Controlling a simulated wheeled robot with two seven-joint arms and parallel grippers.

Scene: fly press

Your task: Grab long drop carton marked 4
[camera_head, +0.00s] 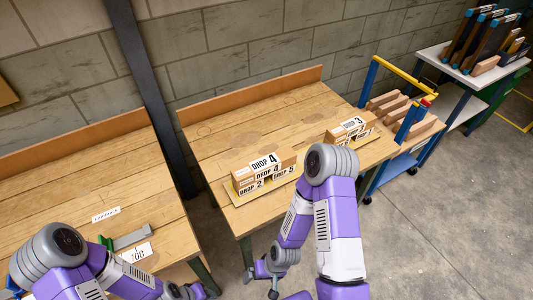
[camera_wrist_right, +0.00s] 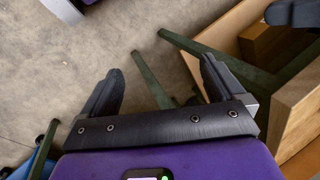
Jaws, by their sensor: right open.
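The long carton marked DROP 4 (camera_head: 264,162) lies on top of a small stack on the middle wooden bench, above the cartons marked DROP 2 (camera_head: 251,189) and DROP 5 (camera_head: 284,171). Its labels face up and forward. My right gripper (camera_head: 260,284) is low in front of the bench, well short of the carton. In the right wrist view the right gripper (camera_wrist_right: 160,72) has its fingers apart, with nothing between them but floor and green legs. My left arm is at the lower left; its fingers are outside the picture.
A carton marked DROP 3 (camera_head: 351,126) sits at the bench's right end. A blue cart with wooden blocks (camera_head: 388,104) stands beyond it. The left bench (camera_head: 80,185) holds a green-handled tool (camera_head: 130,237) and a card marked 700 (camera_head: 138,252).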

